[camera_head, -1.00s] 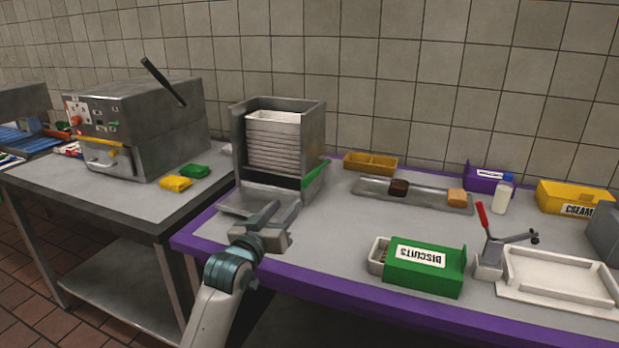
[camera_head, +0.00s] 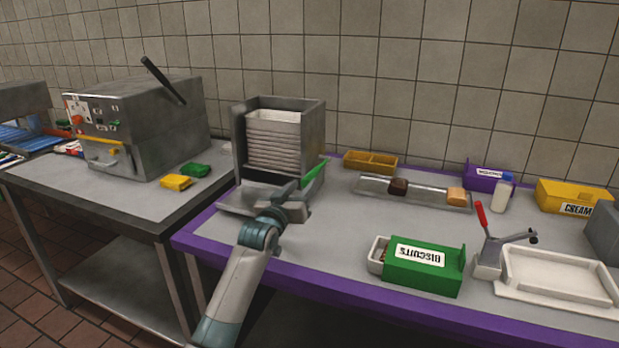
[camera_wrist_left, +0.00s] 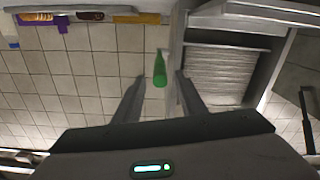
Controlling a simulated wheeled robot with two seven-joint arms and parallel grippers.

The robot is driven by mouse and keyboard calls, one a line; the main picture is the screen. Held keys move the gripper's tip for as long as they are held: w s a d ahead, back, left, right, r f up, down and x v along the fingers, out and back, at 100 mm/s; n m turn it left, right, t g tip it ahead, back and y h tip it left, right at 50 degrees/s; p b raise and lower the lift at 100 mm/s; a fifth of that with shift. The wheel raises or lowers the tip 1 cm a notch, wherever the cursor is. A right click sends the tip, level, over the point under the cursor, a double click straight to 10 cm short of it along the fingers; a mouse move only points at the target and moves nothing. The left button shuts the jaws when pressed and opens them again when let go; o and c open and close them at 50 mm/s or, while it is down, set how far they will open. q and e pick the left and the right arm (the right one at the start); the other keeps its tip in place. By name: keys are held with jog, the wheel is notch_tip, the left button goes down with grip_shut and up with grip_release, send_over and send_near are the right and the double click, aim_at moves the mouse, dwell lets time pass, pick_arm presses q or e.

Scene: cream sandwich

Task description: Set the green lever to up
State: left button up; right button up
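The green lever (camera_head: 315,172) sits at the right side of the grey metal tray dispenser (camera_head: 312,125) and slants up to the right in the head view. My left gripper (camera_head: 302,190) is just in front of it, low at the dispenser's right front corner. In the left wrist view the green lever (camera_wrist_left: 159,70) shows between the tips of the two spread fingers of my left gripper (camera_wrist_left: 160,80), with gaps on both sides. The left gripper is open and holds nothing. My right gripper is in neither view.
The dispenser holds a stack of white trays (camera_head: 272,140). A green biscuits box (camera_head: 425,280), a red-handled lever device (camera_head: 487,240) and a white tray (camera_head: 560,275) stand to the right. The table between dispenser and biscuits box is clear.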

aim_at(309, 177)
pick_arm(q)
jog(key=shift+x, duration=3.15)
grip_shut()
